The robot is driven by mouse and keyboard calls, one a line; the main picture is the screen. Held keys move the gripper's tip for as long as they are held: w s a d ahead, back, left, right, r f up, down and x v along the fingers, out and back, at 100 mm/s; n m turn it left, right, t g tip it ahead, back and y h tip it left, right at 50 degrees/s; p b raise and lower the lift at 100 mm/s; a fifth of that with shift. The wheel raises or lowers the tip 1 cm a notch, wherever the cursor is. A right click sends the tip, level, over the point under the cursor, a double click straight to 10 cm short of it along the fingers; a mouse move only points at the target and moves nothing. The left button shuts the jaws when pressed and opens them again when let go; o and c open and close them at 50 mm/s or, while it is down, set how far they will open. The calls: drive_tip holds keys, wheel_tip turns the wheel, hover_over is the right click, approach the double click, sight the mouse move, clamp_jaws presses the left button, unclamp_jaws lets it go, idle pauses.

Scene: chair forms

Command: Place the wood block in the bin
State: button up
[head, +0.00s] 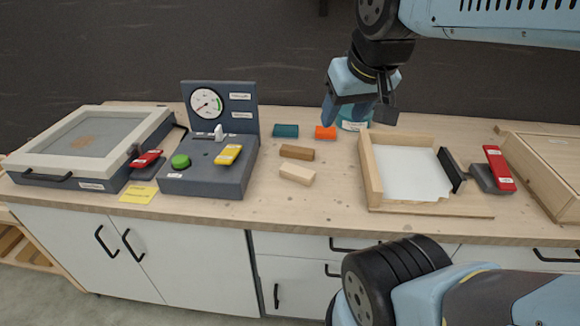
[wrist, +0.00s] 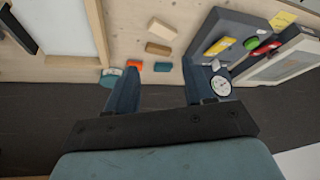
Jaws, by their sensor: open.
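A pale wood block (head: 297,173) lies on the bench, left of centre. A darker brown block (head: 297,152), also wood-like, lies just behind it. In the wrist view the pale block (wrist: 162,29) and brown block (wrist: 158,48) lie beyond my fingertips. A teal round container with a white label (head: 355,125), possibly the bin, stands at the back of the bench, partly hidden behind my gripper. It also shows beside a finger in the wrist view (wrist: 108,78). My gripper (head: 359,114) is open and empty, above the rear of the bench, apart from both blocks.
A teal block (head: 286,130) and an orange block (head: 325,132) lie near the back. A grey gauge panel (head: 205,175) stands left, a framed box (head: 90,145) farther left. A wooden tray (head: 372,185) with a white sheet is right. Bench in front of the blocks is clear.

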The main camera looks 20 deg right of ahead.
drive_tip(key=shift+o, duration=0.7)
drive_tip(key=shift+w, duration=0.3)
drive_tip(key=shift+o, duration=1.4)
drive_tip(key=w+f+n+g, duration=0.3)
drive_tip(key=w+f, duration=0.3)
drive_tip(key=w, duration=0.7)
drive_tip(key=shift+w+n, duration=0.15)
drive_tip(key=shift+n, duration=0.65)
drive_tip(key=n+g, duration=0.3)
drive_tip(key=n, duration=0.1)
hover_over(297, 170)
wheel_tip(297, 170, down, 13)
drive_tip(key=f, duration=0.8)
drive_tip(key=shift+s+d, duration=0.1)
drive_tip(key=shift+s, duration=0.2)
drive_tip(key=shift+w+f, duration=0.2)
drive_tip(key=shift+f, duration=2.45)
